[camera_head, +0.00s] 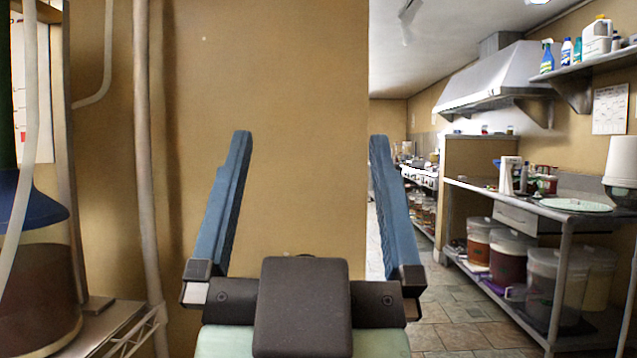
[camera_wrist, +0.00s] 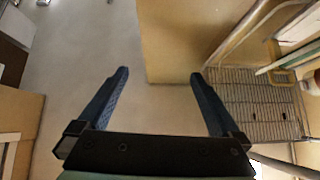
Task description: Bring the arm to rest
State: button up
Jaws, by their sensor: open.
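My gripper (camera_head: 310,145) is raised in front of a tan wall in the head view, its two blue fingers spread wide and pointing up. It is open, with nothing between the fingers. In the wrist view my gripper (camera_wrist: 160,75) also shows open and empty, with a pale flat surface and the tan wall's edge beyond it. Neither finger visibly touches anything.
A wire shelf (camera_wrist: 255,105) and pipes are at the right in the wrist view. In the head view, a dark-filled vessel (camera_head: 40,290) stands at the left. A steel table (camera_head: 545,208) with buckets (camera_head: 507,258) below is at the right. Tiled floor (camera_head: 455,318) is open between.

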jog(key=shift+s+d+r+n+t, duration=0.15)
jog(key=shift+s+r+t, duration=0.05)
jog(key=shift+s+r, duration=0.35)
jog(key=shift+s+d+r+n+t, duration=0.15)
jog(key=shift+s+r+t, duration=0.05)
jog(key=shift+s+r, duration=0.3)
notch_tip(320, 180, up, 33)
jog(key=p, duration=3.3)
jog(key=shift+w+a, duration=0.1)
